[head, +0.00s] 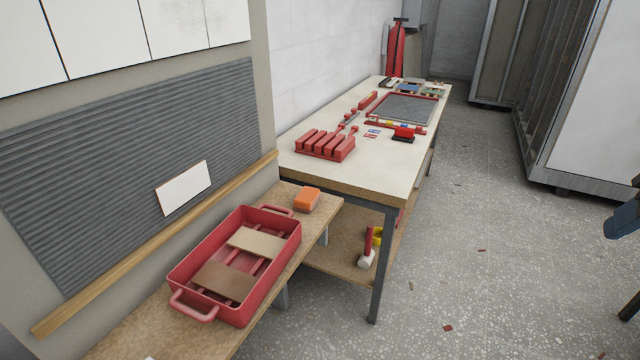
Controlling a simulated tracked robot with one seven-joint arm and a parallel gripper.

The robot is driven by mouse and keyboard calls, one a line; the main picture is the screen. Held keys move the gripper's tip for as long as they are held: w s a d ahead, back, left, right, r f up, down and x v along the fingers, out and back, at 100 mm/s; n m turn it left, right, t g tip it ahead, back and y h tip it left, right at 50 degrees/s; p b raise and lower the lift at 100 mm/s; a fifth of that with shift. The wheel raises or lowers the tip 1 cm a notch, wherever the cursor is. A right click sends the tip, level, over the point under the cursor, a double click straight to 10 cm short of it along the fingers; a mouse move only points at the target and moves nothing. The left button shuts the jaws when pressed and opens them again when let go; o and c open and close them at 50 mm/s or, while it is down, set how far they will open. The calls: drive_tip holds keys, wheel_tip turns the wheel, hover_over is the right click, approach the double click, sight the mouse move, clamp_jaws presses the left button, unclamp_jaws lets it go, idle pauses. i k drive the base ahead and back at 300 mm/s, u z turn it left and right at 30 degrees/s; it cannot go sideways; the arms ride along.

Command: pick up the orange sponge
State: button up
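The orange sponge (307,199) lies on the low wooden bench, near the far end of the bench. It is a small block, orange on top, and stands just beyond the far handle of a red tray, apart from it. Nothing covers it. My gripper is not seen in the head view.
The red tray (182,284) with two boards in it fills much of the low bench (192,342). A higher worktable (345,180) with red tools stands just behind. A ribbed grey wall panel (110,190) rises on the left. The floor (480,270) at right is mostly clear.

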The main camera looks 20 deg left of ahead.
sight(307, 199)
drive_tip(key=u, duration=0.4)
drive_tip(key=i, duration=1)
drive_tip(key=u, duration=0.6)
drive_tip(key=k, duration=0.7)
drive_tip(key=u, duration=0.25)
drive_tip(key=i, duration=0.75)
drive_tip(key=z, duration=0.1)
